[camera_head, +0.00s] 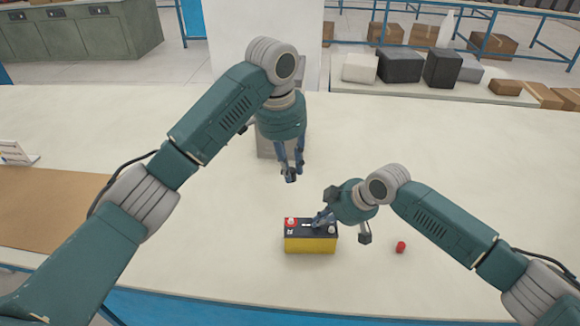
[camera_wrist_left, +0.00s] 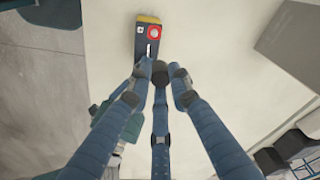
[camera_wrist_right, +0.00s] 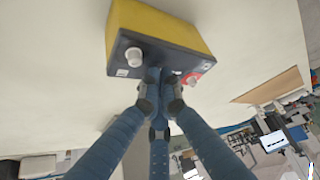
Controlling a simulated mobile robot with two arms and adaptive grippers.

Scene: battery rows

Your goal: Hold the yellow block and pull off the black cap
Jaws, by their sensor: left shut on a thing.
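The yellow block (camera_head: 310,246) is a battery with a black top, upright on the white table. It also shows in the left wrist view (camera_wrist_left: 149,20) and the right wrist view (camera_wrist_right: 160,28). One terminal has a red ring (camera_wrist_right: 192,79); the other is a bare pale post (camera_wrist_right: 134,57). My right gripper (camera_head: 322,219) has its fingers together on the middle of the block's top; their tips partly hide what they grip. My left gripper (camera_head: 290,174) is above the table behind the block, shut on a small dark round thing, seemingly the black cap (camera_wrist_left: 160,70).
A small red cap (camera_head: 400,247) lies on the table to the right of the block. A grey box (camera_head: 266,148) stands behind my left gripper. A brown mat (camera_head: 50,208) lies at the left. The table (camera_head: 480,180) is otherwise mostly clear.

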